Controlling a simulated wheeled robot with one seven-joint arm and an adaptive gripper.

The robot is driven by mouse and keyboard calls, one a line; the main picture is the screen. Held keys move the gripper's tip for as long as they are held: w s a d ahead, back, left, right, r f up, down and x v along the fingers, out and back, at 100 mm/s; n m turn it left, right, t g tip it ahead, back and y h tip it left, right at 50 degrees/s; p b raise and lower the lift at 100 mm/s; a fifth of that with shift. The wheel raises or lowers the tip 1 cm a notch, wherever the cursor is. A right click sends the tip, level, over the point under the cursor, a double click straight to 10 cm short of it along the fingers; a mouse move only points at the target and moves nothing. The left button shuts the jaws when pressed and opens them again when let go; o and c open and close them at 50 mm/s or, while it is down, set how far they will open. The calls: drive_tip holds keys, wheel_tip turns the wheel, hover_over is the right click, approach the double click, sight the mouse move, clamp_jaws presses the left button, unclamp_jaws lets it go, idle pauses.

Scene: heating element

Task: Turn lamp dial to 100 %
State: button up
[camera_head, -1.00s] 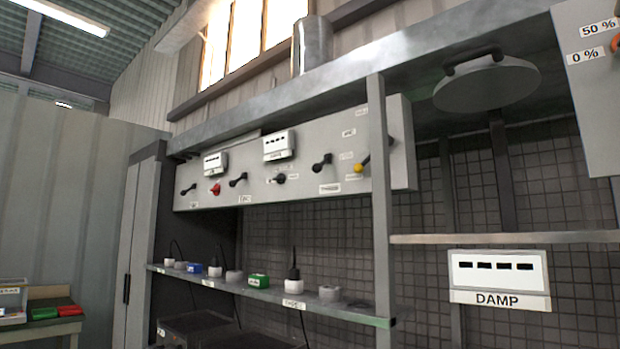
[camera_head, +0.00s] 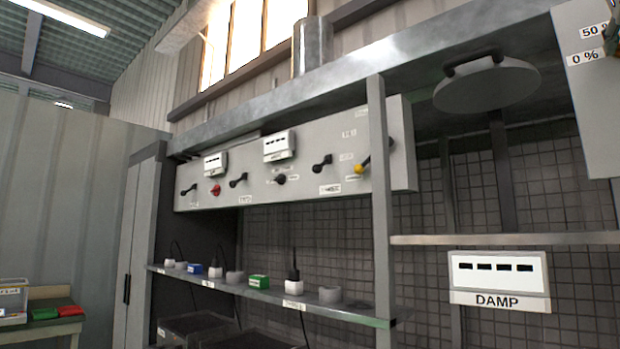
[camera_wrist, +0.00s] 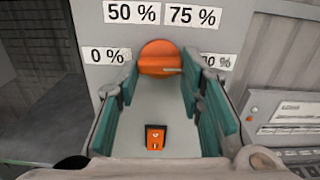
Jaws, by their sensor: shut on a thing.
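The lamp dial (camera_wrist: 160,57) is a round orange knob on a grey panel, in the upper middle of the wrist view. Labels read 0 % (camera_wrist: 107,56), 50 % (camera_wrist: 132,12) and 75 % (camera_wrist: 195,15) around it. A label at its right (camera_wrist: 217,61) is partly covered by my finger; only its ending shows. My gripper (camera_wrist: 160,68) has its teal fingers on either side of the dial and is shut on it. In the head view, a dark part of my gripper (camera_head: 613,38) shows at the right edge, and the dial is hidden there.
A small orange and black part (camera_wrist: 155,137) sits between the fingers, lower in the wrist view. A white meter labelled DAMP (camera_head: 499,281) hangs below a shelf (camera_head: 505,239). A long panel with several knobs (camera_head: 290,170) is further left.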

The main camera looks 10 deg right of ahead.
drive_tip(key=shift+f+m, duration=0.15)
drive_tip(key=shift+m, duration=0.15)
idle(0.4)
drive_tip(key=o, duration=1.2)
drive_tip(key=shift+c, duration=0.2)
